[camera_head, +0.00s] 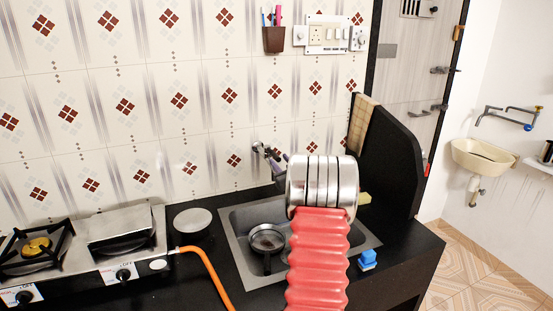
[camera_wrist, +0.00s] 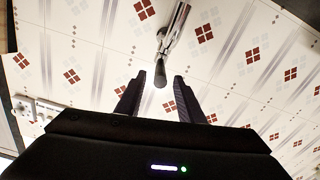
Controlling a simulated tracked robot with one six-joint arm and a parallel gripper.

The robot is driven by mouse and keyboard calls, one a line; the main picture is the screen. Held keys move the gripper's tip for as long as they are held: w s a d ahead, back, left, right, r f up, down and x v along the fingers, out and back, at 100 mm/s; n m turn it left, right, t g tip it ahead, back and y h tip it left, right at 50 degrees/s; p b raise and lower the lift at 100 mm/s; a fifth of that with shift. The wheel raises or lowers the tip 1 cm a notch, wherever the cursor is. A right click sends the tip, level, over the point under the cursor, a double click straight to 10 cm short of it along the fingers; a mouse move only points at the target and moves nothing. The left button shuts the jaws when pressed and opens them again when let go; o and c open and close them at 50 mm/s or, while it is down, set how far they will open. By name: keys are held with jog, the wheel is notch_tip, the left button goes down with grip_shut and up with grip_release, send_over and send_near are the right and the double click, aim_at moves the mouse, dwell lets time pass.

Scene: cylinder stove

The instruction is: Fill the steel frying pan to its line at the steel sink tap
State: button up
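The steel frying pan (camera_head: 267,239) sits in the steel sink (camera_head: 237,250), with its handle toward the near side. The water level and the line in it are too small to make out. The wall tap (camera_head: 257,148) is above the back of the sink, partly hidden by my arm in the head view. In the wrist view the tap (camera_wrist: 172,40) is a shiny metal body ahead of my gripper (camera_wrist: 159,75). The gripper's two dark fingers are apart, with the tap's dark end seen between their tips. Contact cannot be told. Nothing is held.
A gas stove (camera_head: 85,262) stands left, with an orange hose (camera_head: 207,272) crossing the black counter. A round grey-topped pot (camera_head: 193,222) is between stove and sink. A blue object (camera_head: 367,260) lies right of the sink. A black partition (camera_head: 385,155) bounds the right side.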

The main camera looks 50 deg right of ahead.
aim_at(272, 153)
jog(key=shift+x, duration=2.05)
jog(key=shift+c, duration=0.3)
grip_shut()
